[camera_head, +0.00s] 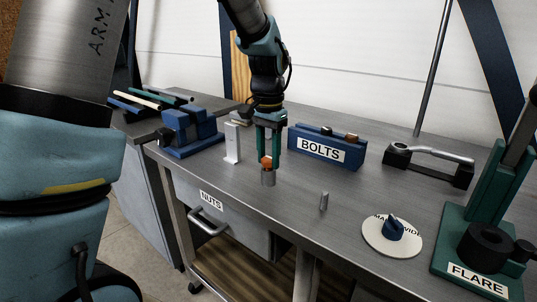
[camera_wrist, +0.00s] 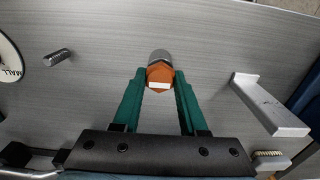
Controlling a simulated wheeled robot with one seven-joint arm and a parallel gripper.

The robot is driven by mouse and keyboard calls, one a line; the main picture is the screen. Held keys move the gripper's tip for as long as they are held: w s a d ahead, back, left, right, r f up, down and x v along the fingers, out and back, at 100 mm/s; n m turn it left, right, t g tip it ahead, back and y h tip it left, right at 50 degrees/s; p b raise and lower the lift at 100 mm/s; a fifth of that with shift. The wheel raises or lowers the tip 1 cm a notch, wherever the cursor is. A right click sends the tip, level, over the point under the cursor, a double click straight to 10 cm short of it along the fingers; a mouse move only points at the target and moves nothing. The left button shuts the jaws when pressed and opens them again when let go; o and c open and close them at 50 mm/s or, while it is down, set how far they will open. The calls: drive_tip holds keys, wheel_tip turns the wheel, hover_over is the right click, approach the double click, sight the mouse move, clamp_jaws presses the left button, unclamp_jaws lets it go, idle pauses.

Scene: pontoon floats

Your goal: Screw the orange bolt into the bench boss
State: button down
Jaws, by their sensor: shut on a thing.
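The orange bolt (camera_head: 267,162) is upright between the fingertips of my gripper (camera_head: 268,156), over the bench boss (camera_head: 268,177), a short grey metal cylinder on the bench. My gripper is shut on the bolt's head. In the wrist view the orange hex head (camera_wrist: 160,74) with a pale stripe sits between the two green fingers (camera_wrist: 160,84). The boss (camera_wrist: 159,56) shows just behind the head there. The bolt's shank is hidden, so how deep it sits in the boss cannot be told.
A silver bracket (camera_head: 232,143) stands left of the boss, near a blue vise (camera_head: 190,135). The blue BOLTS box (camera_head: 325,148) is behind right. A small metal stud (camera_head: 324,201) and a round dial (camera_head: 392,236) are to the right. Bench surface around the boss is clear.

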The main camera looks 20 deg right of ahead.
sight(268, 158)
drive_tip(key=shift+f, duration=0.25)
drive_tip(key=shift+c, duration=1.8)
unclamp_jaws()
wheel_tip(268, 158, up, 11)
drive_tip(key=b, duration=0.1)
drive_tip(key=shift+f, duration=0.1)
drive_tip(key=w+a+f+n, duration=0.1)
drive_tip(key=a+f+n, duration=0.25)
drive_tip(key=a, duration=0.55)
drive_tip(key=w+a+f+n, duration=0.1)
drive_tip(key=a+f+n, duration=0.25)
drive_tip(key=a, duration=0.55)
drive_tip(key=s+a+f+n, duration=0.2)
drive_tip(key=s+a+f, duration=0.1)
drive_tip(key=a, duration=0.3)
drive_tip(key=s+a+f+n+t+p, duration=0.1)
drive_tip(key=s+a+f+n, duration=0.1)
drive_tip(key=a, duration=0.4)
drive_tip(key=shift+s+f+t, duration=0.3)
drive_tip(key=shift+s+f, duration=0.2)
